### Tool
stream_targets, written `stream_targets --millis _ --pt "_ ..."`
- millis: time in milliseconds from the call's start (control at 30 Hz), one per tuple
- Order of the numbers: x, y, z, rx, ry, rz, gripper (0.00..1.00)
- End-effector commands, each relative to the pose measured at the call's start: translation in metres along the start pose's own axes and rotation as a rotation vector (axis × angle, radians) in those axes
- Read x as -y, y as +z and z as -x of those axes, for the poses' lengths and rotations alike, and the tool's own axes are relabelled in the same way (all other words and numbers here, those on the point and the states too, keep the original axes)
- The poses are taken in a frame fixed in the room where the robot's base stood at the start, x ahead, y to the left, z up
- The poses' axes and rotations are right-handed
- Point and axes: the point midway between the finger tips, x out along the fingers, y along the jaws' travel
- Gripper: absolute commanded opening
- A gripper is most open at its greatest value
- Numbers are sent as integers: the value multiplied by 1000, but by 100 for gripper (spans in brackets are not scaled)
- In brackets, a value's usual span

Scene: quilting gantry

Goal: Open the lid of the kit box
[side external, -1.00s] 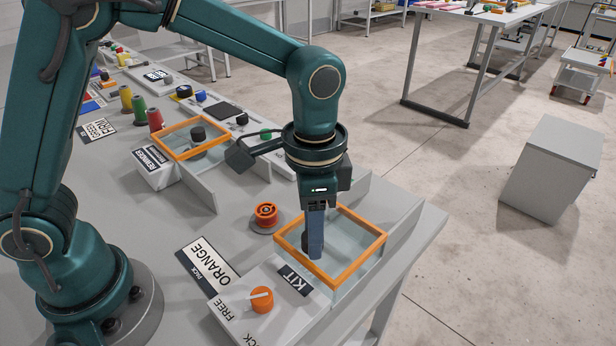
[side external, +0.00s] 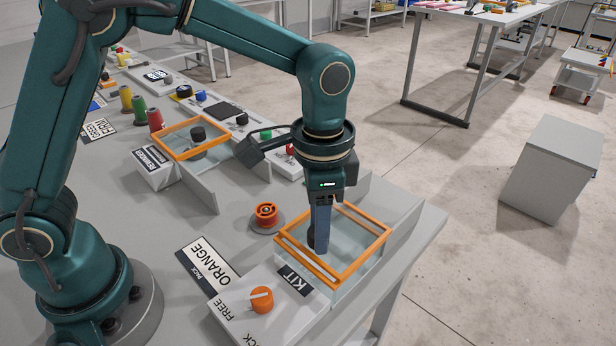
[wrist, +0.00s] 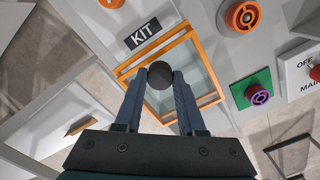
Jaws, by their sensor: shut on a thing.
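The kit box (side external: 336,300) stands near the bench's front corner, with a dark KIT label (side external: 295,279) beside it. Its clear lid has an orange rim (side external: 368,254) and a dark round knob (wrist: 160,75). My gripper (side external: 318,243) points down over the lid, its blue fingers on both sides of the knob and shut on it. The lid sits offset from the box: a second orange strip shows along the label side, with a narrow gap between. The fingers partly hide the knob in the side view. Whether the lid is tilted or raised is hard to tell.
An orange dial (side external: 262,299) marked FREE is beside the label. An orange spool (side external: 266,215) sits close to the box. A grey upright panel (side external: 400,240) runs along the box's far side. Another orange-rimmed box (side external: 165,153) stands farther back.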

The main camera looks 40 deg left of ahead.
Motion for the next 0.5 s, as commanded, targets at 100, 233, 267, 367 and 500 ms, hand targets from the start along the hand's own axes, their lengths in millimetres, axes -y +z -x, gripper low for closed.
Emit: stream_targets --millis 100,233,267,367,500 --pt "11 -14 1 -5 -3 3 0" --pt "21 -26 1 -6 -3 3 0" --pt "23 -28 1 -5 -3 4 0" --pt "29 -37 2 -5 -2 3 0" --pt "37 -47 2 -6 -2 2 0"
